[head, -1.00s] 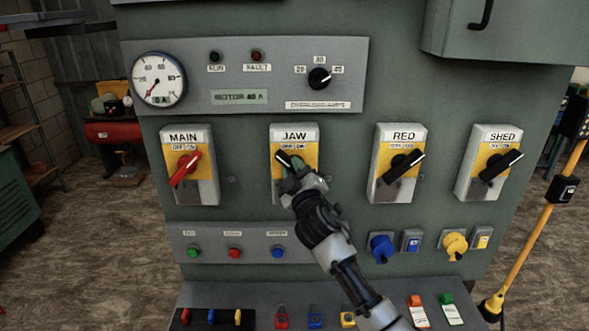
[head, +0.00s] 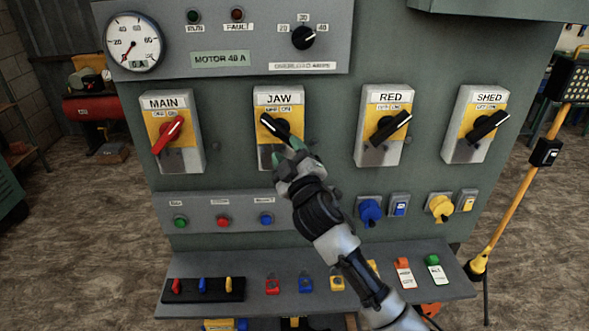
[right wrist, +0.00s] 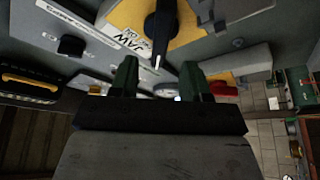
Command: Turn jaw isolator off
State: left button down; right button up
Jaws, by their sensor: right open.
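The JAW isolator (head: 264,155) is a grey box with a yellow plate marked OFF and ON and a black handle (head: 270,125). The handle's white-marked end points up and left, toward the OFF side. My right gripper (head: 288,156) is just below and in front of the handle, its green fingers partly covering the lower box. In the right wrist view the handle (right wrist: 160,28) appears ahead of the two spread, empty fingers (right wrist: 158,80). My right gripper is open, apparently clear of the handle. My left gripper is out of view.
MAIN (head: 171,135), RED (head: 386,128) and SHED (head: 481,125) isolators stand in the same row; the RED and SHED handles point up and right. Push buttons (head: 223,221) and sockets (head: 370,210) are below. A shelf (head: 320,286) with padlocks and tags juts out underneath.

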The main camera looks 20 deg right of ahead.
jog(key=shift+b+v, duration=0.4)
jog(key=shift+v, duration=1.7)
